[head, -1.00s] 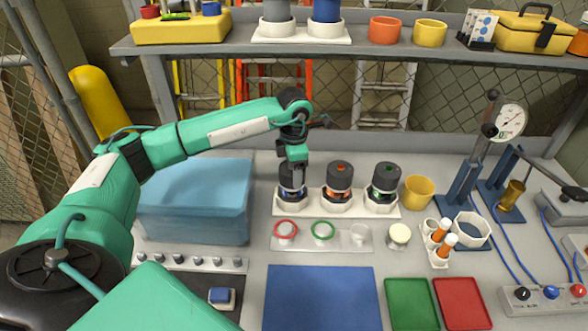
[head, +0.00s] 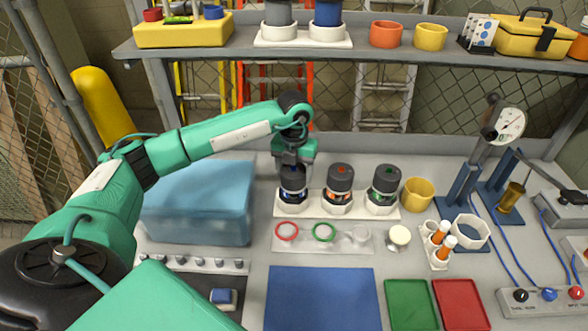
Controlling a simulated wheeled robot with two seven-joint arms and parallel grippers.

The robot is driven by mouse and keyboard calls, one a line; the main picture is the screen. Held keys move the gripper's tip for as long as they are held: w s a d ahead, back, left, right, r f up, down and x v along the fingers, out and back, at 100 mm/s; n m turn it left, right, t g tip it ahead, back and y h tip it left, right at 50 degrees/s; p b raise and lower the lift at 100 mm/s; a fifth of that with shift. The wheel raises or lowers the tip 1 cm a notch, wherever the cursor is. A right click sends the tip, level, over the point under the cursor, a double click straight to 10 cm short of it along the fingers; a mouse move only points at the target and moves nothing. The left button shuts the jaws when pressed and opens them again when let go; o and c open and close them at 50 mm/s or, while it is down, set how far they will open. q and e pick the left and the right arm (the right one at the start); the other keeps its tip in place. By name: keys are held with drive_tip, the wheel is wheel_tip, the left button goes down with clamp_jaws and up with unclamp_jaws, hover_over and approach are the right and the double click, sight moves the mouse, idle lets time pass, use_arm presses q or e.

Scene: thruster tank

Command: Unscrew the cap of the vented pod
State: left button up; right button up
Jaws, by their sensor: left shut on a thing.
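Three dark-capped pods stand upright in a white rack (head: 388,209) on the bench. The left pod (head: 292,194) has blue marks, the middle pod (head: 340,184) has orange marks and a red spot on top, and the right pod (head: 384,187) has green marks. I cannot tell from marks alone which one is vented. My left gripper (head: 293,168) comes down from above onto the left pod, shut on its dark cap (head: 293,179). The fingers are small and partly hidden, and the pod still sits in the rack. My right gripper is not in view.
In front lie a pale strip with a red ring (head: 286,231) and a green ring (head: 324,232), and a blue mat (head: 322,298). A blue translucent tank (head: 197,205) stands left. A yellow cup (head: 418,193) and a lever press (head: 480,150) stand right. A shelf (head: 360,50) spans the back.

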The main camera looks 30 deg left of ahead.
use_arm(q)
drive_tip(key=n, duration=0.3)
drive_tip(key=shift+d+p, duration=0.2)
drive_tip(key=shift+p, duration=0.1)
drive_tip(key=shift+n, duration=1)
drive_tip(key=o, duration=1)
drive_tip(key=shift+d, duration=0.1)
drive_tip(key=shift+r, duration=0.1)
